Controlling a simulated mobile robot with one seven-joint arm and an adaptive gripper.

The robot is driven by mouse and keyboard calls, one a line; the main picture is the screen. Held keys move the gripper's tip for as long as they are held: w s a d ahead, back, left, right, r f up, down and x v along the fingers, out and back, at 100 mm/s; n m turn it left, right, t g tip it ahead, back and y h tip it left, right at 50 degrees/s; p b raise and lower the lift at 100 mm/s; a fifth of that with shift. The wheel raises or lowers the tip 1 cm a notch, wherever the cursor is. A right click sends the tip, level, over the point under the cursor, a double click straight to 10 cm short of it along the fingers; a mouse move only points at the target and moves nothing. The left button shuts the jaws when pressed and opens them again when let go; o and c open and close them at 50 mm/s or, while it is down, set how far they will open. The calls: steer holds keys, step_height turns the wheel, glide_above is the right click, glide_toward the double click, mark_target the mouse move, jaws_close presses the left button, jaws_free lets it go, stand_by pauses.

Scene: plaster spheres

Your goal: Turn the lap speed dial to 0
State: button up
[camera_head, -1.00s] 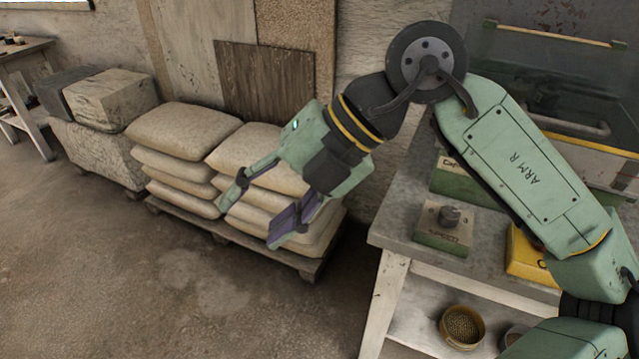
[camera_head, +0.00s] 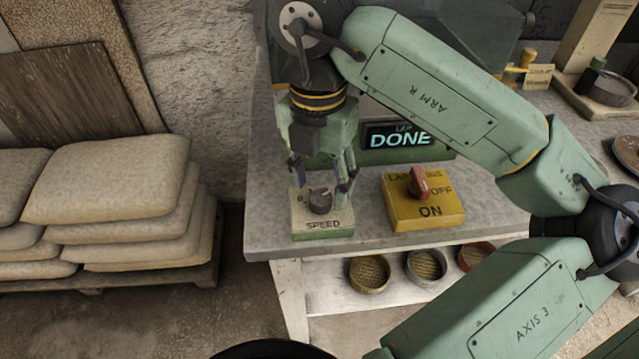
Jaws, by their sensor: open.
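The speed dial (camera_head: 320,201) is a dark knob on top of a small box (camera_head: 323,229) labelled SPEED, near the bench's front left corner. A "0" mark shows left of the knob; the knob's exact setting is too small to read. My gripper (camera_head: 322,186) points down with its fingers apart, just above and behind the knob. One finger is to the left, the other to the right. I cannot tell whether either touches the knob. Behind, a green-framed display (camera_head: 400,138) reads LAP DONE.
The bench (camera_head: 270,215) ends just left of the speed box. Several bowls sit on the shelf below. Stacked sacks (camera_head: 105,180) stand at left.

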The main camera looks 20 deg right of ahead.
mark_target(321, 200)
steer(key=shift+f, duration=1.35)
steer(key=shift+c, duration=0.5)
steer(key=c, duration=1.1)
